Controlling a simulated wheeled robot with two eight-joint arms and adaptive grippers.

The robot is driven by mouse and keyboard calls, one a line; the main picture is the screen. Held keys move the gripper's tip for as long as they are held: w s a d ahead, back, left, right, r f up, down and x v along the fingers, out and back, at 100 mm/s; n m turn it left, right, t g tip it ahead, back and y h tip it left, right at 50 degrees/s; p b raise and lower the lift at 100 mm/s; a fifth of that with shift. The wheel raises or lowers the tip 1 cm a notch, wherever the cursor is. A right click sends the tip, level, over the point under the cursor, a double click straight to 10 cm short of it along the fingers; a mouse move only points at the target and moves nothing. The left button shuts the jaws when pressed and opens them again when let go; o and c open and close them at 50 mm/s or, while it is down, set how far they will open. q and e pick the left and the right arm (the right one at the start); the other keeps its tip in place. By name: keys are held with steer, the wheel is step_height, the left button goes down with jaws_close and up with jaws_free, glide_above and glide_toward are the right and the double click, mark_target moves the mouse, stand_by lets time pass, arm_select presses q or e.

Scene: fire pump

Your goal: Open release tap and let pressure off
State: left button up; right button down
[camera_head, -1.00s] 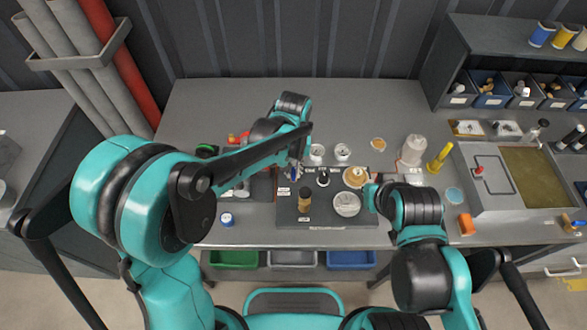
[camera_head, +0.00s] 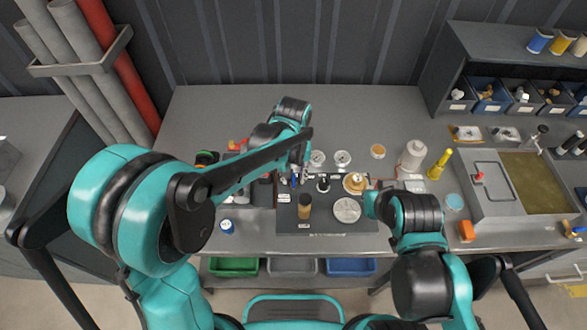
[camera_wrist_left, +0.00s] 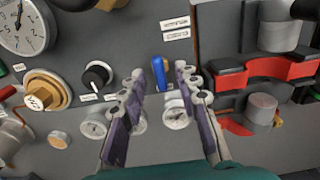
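A small blue lever, apparently the release tap (camera_wrist_left: 158,73), stands upright on the dark pump panel (camera_wrist_left: 130,25) in the left wrist view, beside two white labels. My left gripper (camera_wrist_left: 160,105) is open, its fingers on either side of the lever's line and nothing clearly held; contact cannot be told. In the head view my left gripper (camera_head: 297,176) is over the panel's upper left, mostly hidden by its arm.
Two small gauges (camera_head: 342,158) stand behind the panel.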

mark_target(293, 179)
arm_select(q)
step_height(293, 179, up, 12)
steer(key=shift+f, duration=0.2)
stand_by(0.5)
steer(key=s+a+f+t+b, duration=0.1)
steer(key=s+a+f+t, duration=0.1)
steer(key=s+a, duration=0.4)
steer(key=s+a+f+t+b, duration=0.1)
steer(key=s+a+t, duration=0.4)
steer(key=a, duration=0.6)
steer(key=shift+s+a+f, duration=0.35)
steer(key=shift+s+f, duration=0.15)
steer(key=shift+s, duration=0.1)
stand_by(2.5)
